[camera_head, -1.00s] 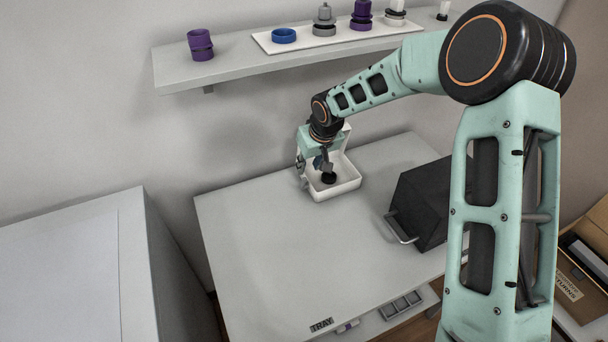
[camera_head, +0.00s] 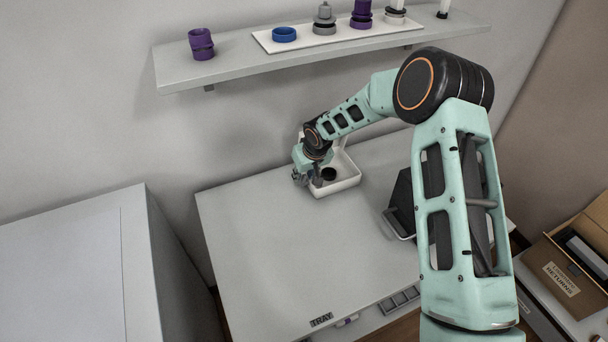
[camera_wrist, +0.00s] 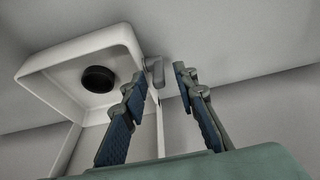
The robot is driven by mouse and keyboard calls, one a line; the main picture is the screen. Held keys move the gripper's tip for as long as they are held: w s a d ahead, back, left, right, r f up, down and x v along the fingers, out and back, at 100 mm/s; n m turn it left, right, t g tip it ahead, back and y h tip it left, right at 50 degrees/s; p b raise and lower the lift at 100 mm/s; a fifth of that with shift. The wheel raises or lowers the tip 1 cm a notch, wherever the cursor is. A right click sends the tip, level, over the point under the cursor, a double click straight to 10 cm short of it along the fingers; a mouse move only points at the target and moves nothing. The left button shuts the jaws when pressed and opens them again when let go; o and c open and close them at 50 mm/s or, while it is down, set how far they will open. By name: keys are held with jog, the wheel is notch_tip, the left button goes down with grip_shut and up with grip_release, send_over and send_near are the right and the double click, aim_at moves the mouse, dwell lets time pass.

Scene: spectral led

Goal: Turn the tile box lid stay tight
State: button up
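The white tile box (camera_head: 345,186) stands at the back of the table, with a round black piece (camera_head: 328,174) inside. Its raised lid (camera_head: 341,141) is partly hidden behind my arm. In the wrist view the box (camera_wrist: 125,42) is at upper left, with the black piece (camera_wrist: 97,78) in it. A small grey knob (camera_wrist: 154,68), seemingly the lid stay's, shows at the box's side. My gripper (camera_head: 300,181) is at the box's left side. In the wrist view its fingers (camera_wrist: 159,80) are apart, with the knob between or just beyond their tips; contact cannot be told.
A dark box with a handle (camera_head: 398,225) stands right on the table, partly behind my arm. A wall shelf (camera_head: 228,75) with purple, blue and grey parts hangs above. A cardboard box (camera_head: 565,285) is at lower right. The table's front left (camera_head: 260,260) is clear.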

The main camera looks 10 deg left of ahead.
jog(key=shift+c, duration=0.3)
grip_shut()
jog(key=shift+f, duration=0.1)
jog(key=b, duration=0.2)
jog(key=shift+f+b, duration=0.25)
jog(key=shift+b, duration=0.05)
jog(key=b, duration=0.2)
jog(key=t+y+b, duration=0.1)
jog(key=b, duration=0.2)
jog(key=shift+s+d+f+t, duration=0.1)
jog(key=shift+s+d+t, duration=0.15)
jog(key=shift+s+t, duration=0.1)
jog(key=shift+s+t+y+b, duration=0.1)
jog(key=shift+t+y+b, duration=0.25)
jog(key=shift+b, duration=0.75)
jog(key=shift+s+d+b, duration=0.1)
jog(key=shift+d+b, duration=0.05)
jog(key=shift+b, duration=0.65)
